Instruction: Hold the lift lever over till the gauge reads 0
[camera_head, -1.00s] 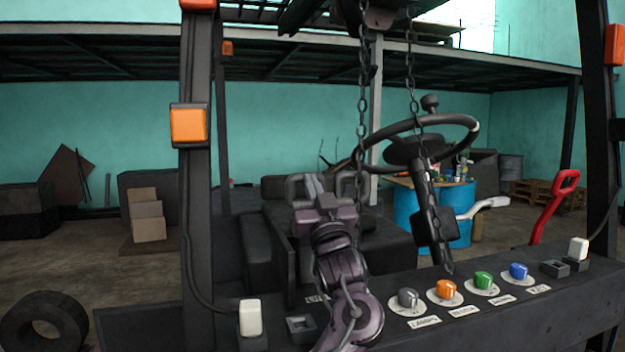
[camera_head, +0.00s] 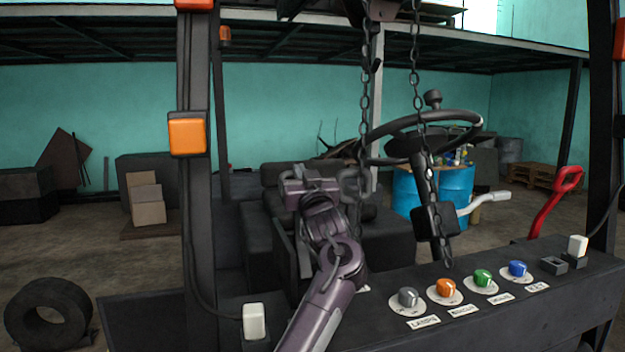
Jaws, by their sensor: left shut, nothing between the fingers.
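My left gripper (camera_head: 311,176) is raised in front of the black seat, pointing away from me. It is shut and empty, clear of both levers, with its fingertips partly hidden by its own body. A red-handled lever (camera_head: 555,205) stands at the right behind the panel. A lever with a pale grip (camera_head: 485,205) sticks out beside the steering column. I cannot tell which is the lift lever. No gauge can be made out. My right gripper is not in view.
The steering wheel (camera_head: 424,122) stands beyond two hanging chains. The black panel (camera_head: 550,310) carries grey, orange, green and blue knobs and white rocker switches. A dark post with an orange lamp (camera_head: 188,134) stands left of my arm. Blue drums (camera_head: 455,187) are behind.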

